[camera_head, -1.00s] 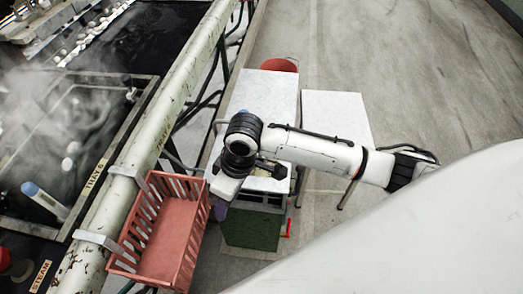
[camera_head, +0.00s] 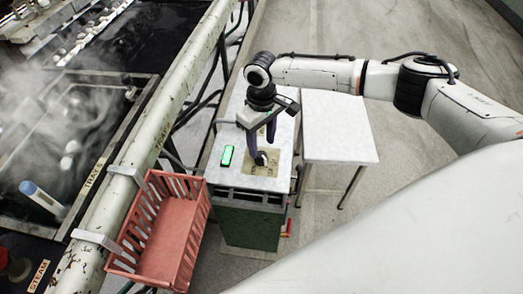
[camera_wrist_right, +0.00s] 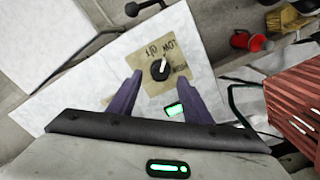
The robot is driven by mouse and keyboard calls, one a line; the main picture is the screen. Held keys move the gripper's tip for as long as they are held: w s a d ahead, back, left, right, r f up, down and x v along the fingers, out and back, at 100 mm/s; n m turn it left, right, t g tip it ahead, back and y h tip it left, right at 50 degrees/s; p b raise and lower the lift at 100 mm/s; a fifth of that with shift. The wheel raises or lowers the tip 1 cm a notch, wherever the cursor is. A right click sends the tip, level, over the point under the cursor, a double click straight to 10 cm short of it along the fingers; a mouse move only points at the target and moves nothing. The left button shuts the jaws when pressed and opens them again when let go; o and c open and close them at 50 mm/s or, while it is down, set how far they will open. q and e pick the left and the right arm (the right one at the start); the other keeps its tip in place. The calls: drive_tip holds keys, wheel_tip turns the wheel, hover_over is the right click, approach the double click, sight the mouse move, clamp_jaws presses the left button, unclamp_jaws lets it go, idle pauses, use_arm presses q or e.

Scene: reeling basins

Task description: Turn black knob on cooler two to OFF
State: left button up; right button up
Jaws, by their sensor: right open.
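A black knob (camera_wrist_right: 159,70) with a white pointer sits on a tan label plate (camera_wrist_right: 178,48) on the white top of a green cooler box (camera_head: 250,228). The pointer is tilted to the upper right in the right wrist view, near lettering that seems to read LOW. My right gripper (camera_head: 261,145) points down over the plate, with its purple fingers open. In the right wrist view the fingertips (camera_wrist_right: 160,76) appear on either side of the knob. I cannot tell whether they are at its height. My left gripper is out of view.
A lit green display (camera_head: 227,156) is on the cooler top, left of the plate. A red basket (camera_head: 205,240) hangs on the pipe rail (camera_head: 150,130) at left. A white table (camera_head: 340,140) stands to the right. Steaming basins lie beyond the rail.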

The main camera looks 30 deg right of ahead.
sight(261, 154)
drive_tip(key=shift+f, duration=2.1)
drive_tip(key=c, duration=1.1)
drive_tip(key=shift+o, duration=0.2)
drive_tip(key=shift+a+r+n+p, duration=0.1)
drive_tip(key=shift+r+n+p, duration=0.05)
drive_tip(key=shift+n+p, duration=0.95)
drive_tip(key=shift+n, duration=0.3)
drive_tip(key=n+p, duration=0.1)
drive_tip(key=n, duration=0.2)
drive_tip(key=shift+n, duration=1.5)
drive_tip(key=shift+w, duration=0.1)
